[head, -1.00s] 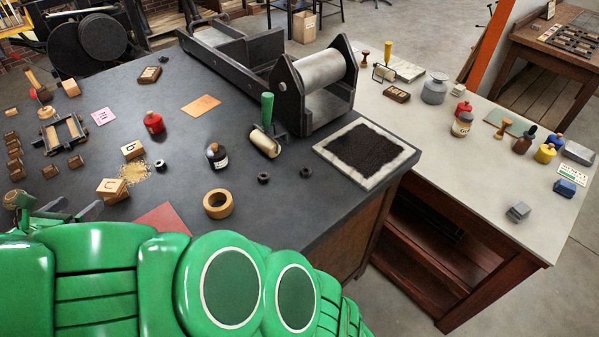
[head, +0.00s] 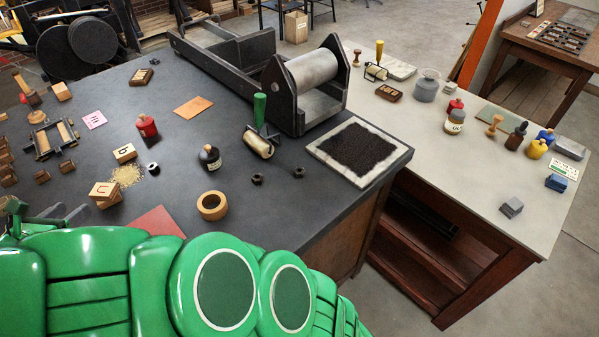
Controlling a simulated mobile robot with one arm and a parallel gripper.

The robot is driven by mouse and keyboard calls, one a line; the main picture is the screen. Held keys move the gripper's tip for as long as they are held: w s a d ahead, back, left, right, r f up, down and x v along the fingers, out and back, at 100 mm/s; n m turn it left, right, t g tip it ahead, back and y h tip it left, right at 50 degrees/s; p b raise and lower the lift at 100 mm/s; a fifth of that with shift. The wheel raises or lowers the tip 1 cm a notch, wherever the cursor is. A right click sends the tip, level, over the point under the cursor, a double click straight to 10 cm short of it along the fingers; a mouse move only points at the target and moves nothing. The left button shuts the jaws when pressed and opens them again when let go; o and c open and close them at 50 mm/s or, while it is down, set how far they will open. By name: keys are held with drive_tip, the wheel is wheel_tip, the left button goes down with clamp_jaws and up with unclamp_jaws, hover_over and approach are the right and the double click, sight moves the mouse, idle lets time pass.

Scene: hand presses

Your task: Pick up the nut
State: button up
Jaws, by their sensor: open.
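Three small dark ring-like pieces that look like nuts lie on the dark table: one (head: 153,168) beside a letter block and a sandy pile, one (head: 257,179) right of the black bottle, and one (head: 301,177) near the inked slab. I cannot tell which of them the task means. My gripper (head: 52,213) is at the lower left, partly hidden behind my green arm. Its grey fingers are open, with nothing visible between them. It is apart from all three dark pieces, well to their left.
A wooden ring (head: 212,206), a black bottle (head: 209,158), a roller with a green handle (head: 259,143) and letter blocks (head: 105,193) stand around the dark pieces. A press (head: 300,92) stands behind. The inked slab (head: 403,157) lies at the table's right edge.

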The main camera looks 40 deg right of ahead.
drive_tip(key=shift+r, duration=0.1)
wheel_tip(320, 180, up, 5)
drive_tip(key=w+d+m+g, duration=0.25)
drive_tip(key=d+g, duration=0.25)
drive_tip(key=d, duration=1.1)
drive_tip(key=m+g+y, duration=0.4)
drive_tip(key=m+y, duration=0.5)
drive_tip(key=y, duration=0.5)
hover_over(300, 170)
drive_tip(key=d, duration=0.3)
wheel_tip(300, 170, down, 5)
drive_tip(key=shift+n, duration=0.25)
drive_tip(key=shift+x, duration=3.7)
drive_tip(key=shift+s+d, duration=0.15)
drive_tip(key=shift+s, duration=0.05)
clamp_jaws()
